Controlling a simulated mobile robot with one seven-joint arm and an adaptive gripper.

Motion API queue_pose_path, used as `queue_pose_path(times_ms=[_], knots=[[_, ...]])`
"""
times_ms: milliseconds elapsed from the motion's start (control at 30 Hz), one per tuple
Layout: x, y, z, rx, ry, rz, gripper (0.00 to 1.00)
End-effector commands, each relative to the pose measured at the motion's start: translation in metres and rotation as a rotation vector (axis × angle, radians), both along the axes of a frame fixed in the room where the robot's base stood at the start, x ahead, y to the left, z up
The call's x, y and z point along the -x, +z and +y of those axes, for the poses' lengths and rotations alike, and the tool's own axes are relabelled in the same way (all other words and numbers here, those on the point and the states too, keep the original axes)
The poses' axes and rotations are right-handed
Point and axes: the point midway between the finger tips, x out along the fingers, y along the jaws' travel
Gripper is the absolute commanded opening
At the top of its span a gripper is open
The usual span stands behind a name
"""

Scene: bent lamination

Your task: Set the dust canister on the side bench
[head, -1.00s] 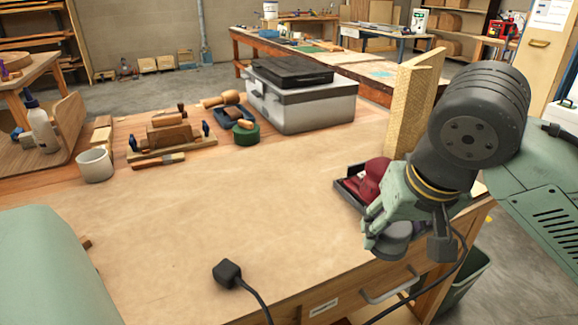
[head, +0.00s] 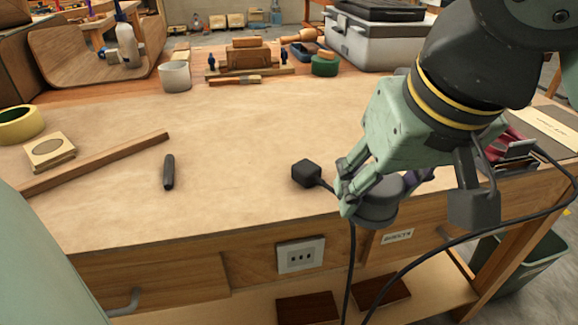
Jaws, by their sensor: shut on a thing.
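My gripper (head: 376,196) is at the front edge of the workbench (head: 250,215), right of the picture's middle, pointing down. Its fingers are shut on a grey round canister (head: 380,212), which I take as the dust canister. The canister is upright, at about the height of the bench's front edge, and its upper part is hidden by the fingers. A small purple part (head: 421,178) shows behind it. I cannot tell which surface is the side bench; a wooden bench (head: 75,14) stands at the far upper left.
A black plug (head: 307,173) with a cable lies left of my gripper. A dark stick (head: 169,172), a wooden strip (head: 105,162) and a yellow tape roll (head: 20,125) lie at left. The bench middle is clear.

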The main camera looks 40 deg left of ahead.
Motion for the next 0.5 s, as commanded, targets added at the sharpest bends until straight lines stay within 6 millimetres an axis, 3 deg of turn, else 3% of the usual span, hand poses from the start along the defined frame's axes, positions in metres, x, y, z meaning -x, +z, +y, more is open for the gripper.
queue_pose_path(times_ms=[133, 233, 500], knots=[[0.0, 0.0, 0.0, -0.001, 0.0, 0.001, 0.14], [-0.012, 0.0, 0.003, -0.001, 0.001, 0.004, 0.14], [-0.079, -0.006, 0.017, 0.0, -0.002, 0.005, 0.14]])
